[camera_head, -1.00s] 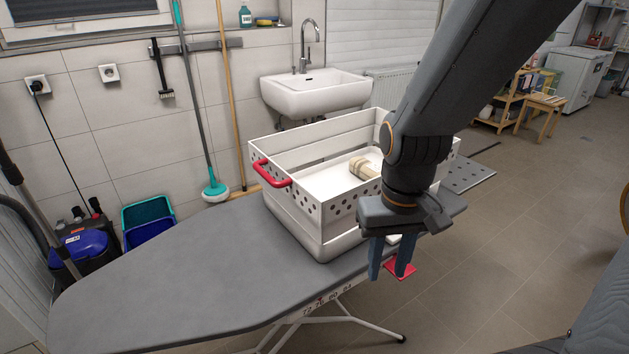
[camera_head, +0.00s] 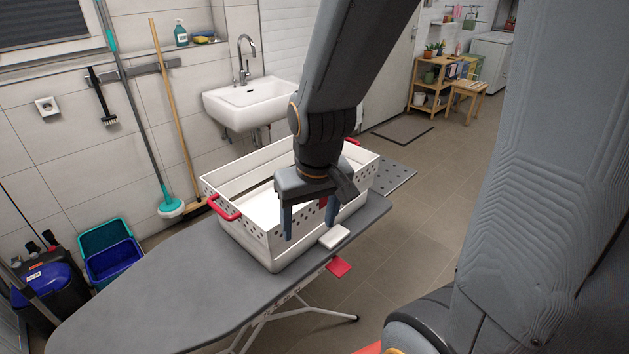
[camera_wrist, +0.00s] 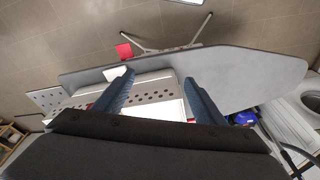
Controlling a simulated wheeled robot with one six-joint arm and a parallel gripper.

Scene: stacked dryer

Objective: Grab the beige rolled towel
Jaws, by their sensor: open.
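The beige rolled towel is hidden in both current views; the arm and gripper cover part of the basket's inside in the head view. The white basket (camera_head: 248,238) has perforated walls and red handles (camera_head: 225,207) and stands on the grey ironing board. My gripper (camera_head: 309,230) is open, pointing down, with nothing seen between its fingers. In the head view its fingers overlap the basket's near side; whether they touch it I cannot tell. In the wrist view the open fingers of my gripper (camera_wrist: 158,76) frame the basket's perforated wall (camera_wrist: 150,98).
The grey ironing board (camera_head: 150,300) extends to the near left, clear of objects there. A small white block (camera_head: 334,237) lies at its edge, with a red piece (camera_head: 338,266) below. A sink (camera_head: 255,103) is behind the basket. Open floor (camera_head: 420,215) lies to the right.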

